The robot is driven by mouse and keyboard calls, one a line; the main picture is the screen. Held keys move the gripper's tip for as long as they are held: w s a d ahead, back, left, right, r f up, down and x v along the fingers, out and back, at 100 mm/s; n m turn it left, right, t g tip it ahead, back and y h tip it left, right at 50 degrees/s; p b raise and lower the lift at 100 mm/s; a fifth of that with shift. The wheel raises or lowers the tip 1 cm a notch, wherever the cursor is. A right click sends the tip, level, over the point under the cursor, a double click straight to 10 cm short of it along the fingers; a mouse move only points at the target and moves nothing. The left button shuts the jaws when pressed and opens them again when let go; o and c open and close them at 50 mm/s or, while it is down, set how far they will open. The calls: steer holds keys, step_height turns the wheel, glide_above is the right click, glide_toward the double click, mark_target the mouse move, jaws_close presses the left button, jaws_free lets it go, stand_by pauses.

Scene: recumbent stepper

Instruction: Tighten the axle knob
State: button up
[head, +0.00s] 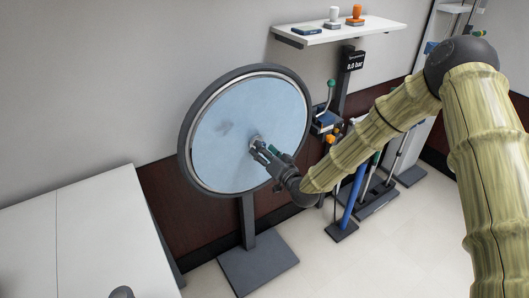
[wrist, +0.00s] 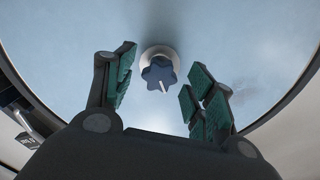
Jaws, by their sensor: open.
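The axle knob (wrist: 160,74) is a dark blue, star-shaped knob with a white pointer mark, on a pale round hub at the middle of a light blue disc (wrist: 60,30). In the head view the disc (head: 235,125) stands upright on a post, and the knob is mostly hidden by my gripper (head: 262,150). In the wrist view my gripper (wrist: 163,95) is open, with green-padded fingers to the left and right of the knob. A gap shows on both sides, and I see no contact. The knob appears beyond or level with the fingertips; its exact depth is hard to tell.
A dark ring (head: 186,160) frames the disc, above a square foot (head: 258,266). A white shelf (head: 340,30) with stamps is above right. A gauge post (head: 353,60) and a rack with tubes (head: 375,198) stand right. A white table (head: 80,245) is at left.

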steer(key=shift+s, duration=0.1)
steer(key=v, duration=1.2)
steer(key=s+d+f+g+h, duration=0.3)
steer(key=s+f+g, duration=0.1)
steer(key=s+f, duration=0.6)
steer(key=s+d+f+g+h, duration=0.2)
steer(key=s+d+f+g, duration=0.15)
steer(key=s+f, duration=0.75)
steer(key=s+d+f+g+h, duration=0.1)
steer(key=s+d+f+g, duration=0.1)
steer(key=s, duration=0.5)
steer(key=s+d+f+g+h, duration=0.2)
steer(key=s+d+f+g, duration=0.1)
steer(key=s, duration=0.4)
steer(key=s+d+f+g+h, duration=0.2)
steer(key=s+d+f, duration=0.2)
steer(key=s+d, duration=0.2)
steer(key=shift+s+d, duration=0.25)
steer(key=shift+s, duration=0.5)
steer(key=shift+g, duration=0.25)
